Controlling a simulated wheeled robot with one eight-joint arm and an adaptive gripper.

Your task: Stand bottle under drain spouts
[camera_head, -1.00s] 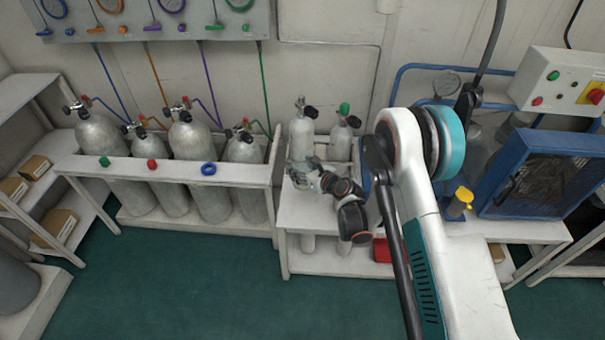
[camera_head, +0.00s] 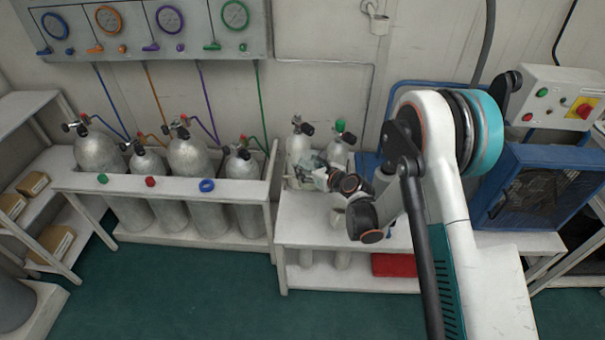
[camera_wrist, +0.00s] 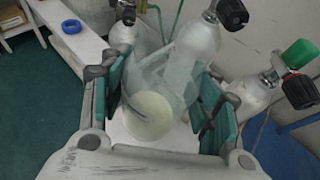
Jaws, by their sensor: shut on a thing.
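My gripper (camera_wrist: 160,108) is shut on a translucent bottle, its teal pads on either side. The bottle (camera_wrist: 150,115) shows a pale round end toward the wrist camera, and its far part is hard to make out against the cylinders behind. In the head view my gripper (camera_head: 312,174) is over the back left of the white bench, close in front of two small cylinders; the bottle is hardly distinguishable there. I cannot make out the drain spouts; my arm covers part of the area by the blue machine (camera_head: 545,188) at the right.
The two small cylinders (camera_head: 299,146) stand at the back of the white bench (camera_head: 300,215). A rack (camera_head: 130,184) of several large cylinders stands left of it. A red box (camera_head: 394,265) lies on the lower shelf. Green floor in front is clear.

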